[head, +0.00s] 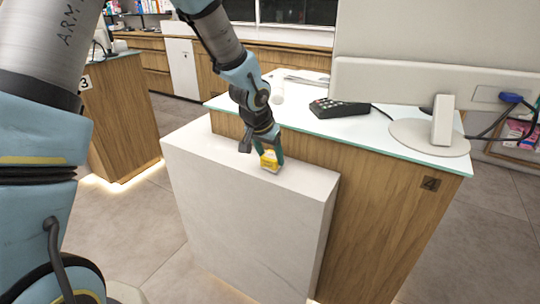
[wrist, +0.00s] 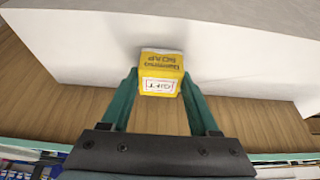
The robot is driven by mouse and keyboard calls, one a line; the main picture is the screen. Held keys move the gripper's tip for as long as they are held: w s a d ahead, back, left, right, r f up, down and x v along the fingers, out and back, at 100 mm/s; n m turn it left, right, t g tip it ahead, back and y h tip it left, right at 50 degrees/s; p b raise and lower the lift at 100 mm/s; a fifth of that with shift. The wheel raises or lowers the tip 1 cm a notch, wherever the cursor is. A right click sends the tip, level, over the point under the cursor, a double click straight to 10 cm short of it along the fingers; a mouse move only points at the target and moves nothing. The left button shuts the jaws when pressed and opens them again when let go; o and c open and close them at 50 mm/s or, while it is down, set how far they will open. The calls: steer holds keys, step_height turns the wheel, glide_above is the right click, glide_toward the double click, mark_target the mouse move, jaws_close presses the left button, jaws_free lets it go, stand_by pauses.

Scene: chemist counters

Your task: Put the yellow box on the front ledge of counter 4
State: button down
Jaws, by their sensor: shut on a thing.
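The yellow box (head: 268,160) is between the fingers of my gripper (head: 264,160) in the head view. In the wrist view the box (wrist: 161,73) shows dark print and a white label, with a green finger of my gripper (wrist: 161,98) on each side. My gripper is shut on it. The white front ledge (head: 230,162) of counter 4 (head: 390,190) is directly below the box. The box is at or just above the ledge top; I cannot tell whether it touches.
The counter's glass top (head: 330,125) carries a black card terminal (head: 339,108), a monitor (head: 400,88) on a round stand, and cables. Counter 3 (head: 120,120) stands to the left across the floor. The ledge top is clear to the left of my gripper.

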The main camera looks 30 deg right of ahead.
steer(key=shift+f, duration=0.1)
steer(key=shift+f, duration=0.15)
steer(key=shift+c, duration=0.7)
jaws_free()
steer(key=v, duration=1.2)
